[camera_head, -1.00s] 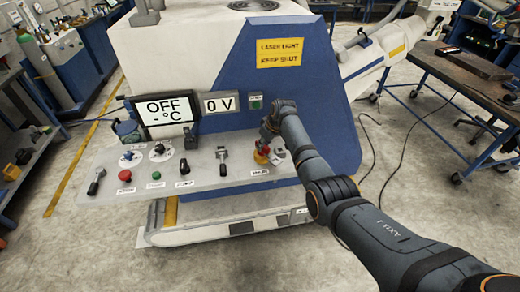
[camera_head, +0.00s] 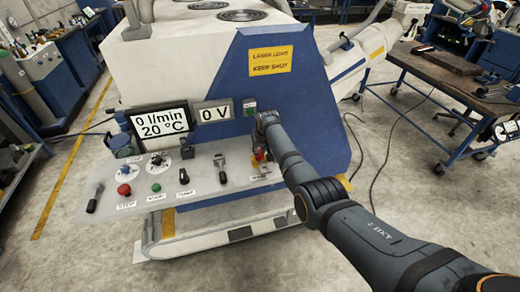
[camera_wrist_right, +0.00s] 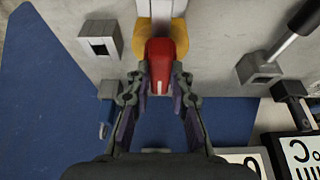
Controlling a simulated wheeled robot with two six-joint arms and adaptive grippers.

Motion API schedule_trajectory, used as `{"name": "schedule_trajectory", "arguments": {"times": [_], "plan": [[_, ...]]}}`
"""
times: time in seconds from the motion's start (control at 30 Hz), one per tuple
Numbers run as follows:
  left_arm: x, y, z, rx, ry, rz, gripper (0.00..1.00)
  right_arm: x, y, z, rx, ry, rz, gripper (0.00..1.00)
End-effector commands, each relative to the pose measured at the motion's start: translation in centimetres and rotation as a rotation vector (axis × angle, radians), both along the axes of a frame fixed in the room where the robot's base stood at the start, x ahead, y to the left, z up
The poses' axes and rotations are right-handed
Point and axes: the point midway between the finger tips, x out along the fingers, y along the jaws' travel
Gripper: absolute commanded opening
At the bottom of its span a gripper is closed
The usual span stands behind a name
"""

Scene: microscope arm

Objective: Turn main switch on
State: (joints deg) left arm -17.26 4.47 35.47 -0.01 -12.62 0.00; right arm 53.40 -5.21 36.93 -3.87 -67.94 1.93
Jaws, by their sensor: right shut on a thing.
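The main switch, a red handle on a yellow base, sits at the right end of the grey control panel (camera_head: 220,187). In the right wrist view the red handle (camera_wrist_right: 160,62) stands between the fingers of my right gripper (camera_wrist_right: 160,82), which is shut on it. In the head view my right gripper (camera_head: 262,154) and wrist cover most of the switch. The display (camera_head: 160,122) above the panel is lit and reads 0 l/min and 20 °C. My left gripper is not in view.
A 0 V display (camera_head: 214,114) and a green button (camera_head: 249,106) are above the panel. A grey lever (camera_head: 221,165), a red stop button (camera_head: 124,189) and a green button (camera_head: 156,187) are on it. A workbench (camera_head: 450,80) stands at the right.

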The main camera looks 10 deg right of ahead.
Motion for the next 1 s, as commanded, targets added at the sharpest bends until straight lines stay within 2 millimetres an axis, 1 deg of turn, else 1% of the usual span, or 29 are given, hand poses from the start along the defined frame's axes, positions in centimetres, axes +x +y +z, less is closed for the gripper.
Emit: {"name": "schedule_trajectory", "arguments": {"times": [0.4,0.43,0.53,0.6,0.87,1.0], "plan": [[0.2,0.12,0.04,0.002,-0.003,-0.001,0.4,0.0,0.04,-0.02,0.002,0.0,-0.008,0.0],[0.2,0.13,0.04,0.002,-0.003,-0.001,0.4,-0.01,0.04,-0.01,0.002,0.0,-0.008,0.23],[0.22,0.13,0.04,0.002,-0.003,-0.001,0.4,-0.01,0.03,-0.01,0.002,0.0,-0.008,0.37],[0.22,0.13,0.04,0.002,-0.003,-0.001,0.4,-0.01,0.03,-0.01,0.002,0.0,-0.007,0.43],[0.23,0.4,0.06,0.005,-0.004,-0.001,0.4,-0.01,0.01,0.02,0.0,0.0,-0.006,0.43],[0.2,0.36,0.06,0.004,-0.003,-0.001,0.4,-0.17,0.02,0.73,0.001,-0.002,-0.006,0.43]]}}
